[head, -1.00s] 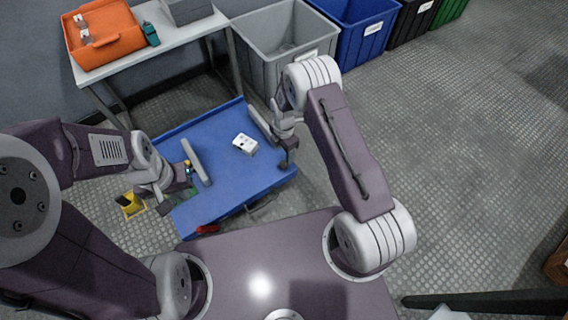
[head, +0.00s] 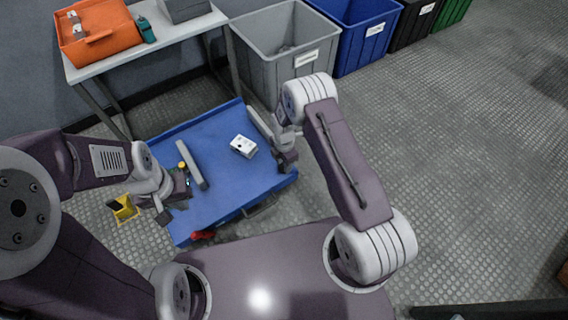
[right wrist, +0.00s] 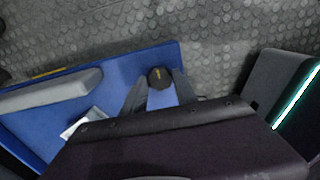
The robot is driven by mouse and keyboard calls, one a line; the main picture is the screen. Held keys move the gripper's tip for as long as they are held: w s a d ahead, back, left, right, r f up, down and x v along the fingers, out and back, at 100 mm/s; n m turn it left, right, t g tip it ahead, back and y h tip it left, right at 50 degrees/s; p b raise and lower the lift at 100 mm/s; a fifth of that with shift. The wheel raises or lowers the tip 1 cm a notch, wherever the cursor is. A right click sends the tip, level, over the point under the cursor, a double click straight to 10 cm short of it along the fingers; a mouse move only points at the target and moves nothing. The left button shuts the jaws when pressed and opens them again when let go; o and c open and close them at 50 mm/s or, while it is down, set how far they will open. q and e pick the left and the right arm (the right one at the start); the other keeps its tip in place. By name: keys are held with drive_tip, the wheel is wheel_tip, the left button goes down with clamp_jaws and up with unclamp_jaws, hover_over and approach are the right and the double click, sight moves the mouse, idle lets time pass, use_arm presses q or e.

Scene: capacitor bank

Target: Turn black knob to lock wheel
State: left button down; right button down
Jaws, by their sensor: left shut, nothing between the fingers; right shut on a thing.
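The black knob (right wrist: 160,78) has a yellow mark on top and sits at the edge of the blue cart (head: 222,198) in the right wrist view. My right gripper (right wrist: 158,88) has its two fingers on either side of the knob and is shut on it. In the head view my right gripper (head: 286,160) is at the cart's right corner and mostly covers the knob. My left gripper (head: 164,210) is shut and empty by the cart's left side. The wheel cannot be made out in either view.
The cart carries a white box (head: 243,146) and grey bars (head: 193,165). A red part (head: 203,235) is at its front edge, and a yellow object (head: 123,209) is at its left. Bins (head: 284,55) and a table with an orange case (head: 98,31) stand behind.

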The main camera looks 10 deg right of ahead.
drive_tip(key=m+p, duration=0.2)
drive_tip(key=m, duration=0.1)
drive_tip(key=shift+r+p, duration=0.2)
drive_tip(key=shift+p, duration=0.15)
drive_tip(key=m+p, duration=0.2)
drive_tip(key=m, duration=0.2)
drive_tip(key=shift+f+m, duration=0.1)
drive_tip(key=shift+m, duration=0.3)
drive_tip(key=m+p, duration=0.1)
drive_tip(key=m, duration=0.3)
drive_tip(key=shift+p, duration=0.3)
drive_tip(key=m+p, duration=0.1)
drive_tip(key=m, duration=0.5)
drive_tip(key=shift+f, duration=0.1)
drive_tip(key=c, duration=1)
unclamp_jaws()
drive_tip(key=shift+o, duration=0.2)
